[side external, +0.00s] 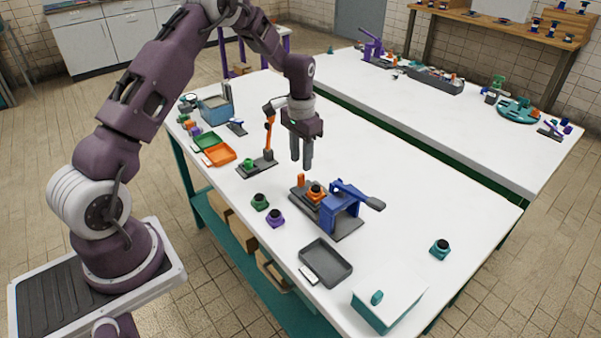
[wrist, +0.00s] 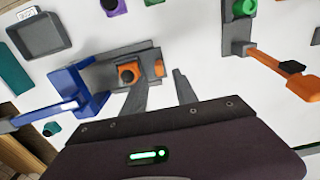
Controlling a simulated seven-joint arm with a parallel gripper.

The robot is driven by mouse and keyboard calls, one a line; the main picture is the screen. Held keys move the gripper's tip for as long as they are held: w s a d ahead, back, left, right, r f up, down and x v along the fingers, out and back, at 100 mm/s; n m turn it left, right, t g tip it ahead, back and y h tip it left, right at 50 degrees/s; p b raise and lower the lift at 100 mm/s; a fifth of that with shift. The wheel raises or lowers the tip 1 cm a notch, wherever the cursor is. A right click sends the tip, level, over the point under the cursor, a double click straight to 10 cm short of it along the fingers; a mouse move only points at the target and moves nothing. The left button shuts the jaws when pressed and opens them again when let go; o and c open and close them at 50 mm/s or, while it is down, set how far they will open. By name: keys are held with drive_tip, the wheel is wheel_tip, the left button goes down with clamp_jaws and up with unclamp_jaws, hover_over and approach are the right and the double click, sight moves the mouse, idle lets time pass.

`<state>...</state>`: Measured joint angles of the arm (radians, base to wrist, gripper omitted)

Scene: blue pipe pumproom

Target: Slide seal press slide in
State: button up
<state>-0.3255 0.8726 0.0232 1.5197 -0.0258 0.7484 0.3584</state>
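The blue seal press (side external: 345,205) stands on a grey base on the white table; its lever points right in the side view. In the wrist view the press (wrist: 84,88) is at left. An orange piece with a black top (side external: 316,192) sits on the grey slide, beside the blue frame and outside it; it also shows in the wrist view (wrist: 128,73). An upright orange tab (side external: 302,181) is at the slide's outer end, also in the wrist view (wrist: 159,67). My gripper (side external: 302,165) points down above the tab, fingers apart and empty (wrist: 160,80).
Green (side external: 260,202) and purple (side external: 276,218) black-topped pieces stand left of the press. A grey tray (side external: 326,263) and a white-lidded teal box (side external: 390,297) are nearer the front. An orange-armed stand (side external: 268,135) is behind. The table right of the press is mostly clear.

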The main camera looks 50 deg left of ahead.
sight(301, 174)
wheel_tip(301, 174, down, 6)
drive_tip(key=shift+f, duration=0.1)
clamp_jaws()
drive_tip(key=shift+d, duration=0.1)
idle(1.4)
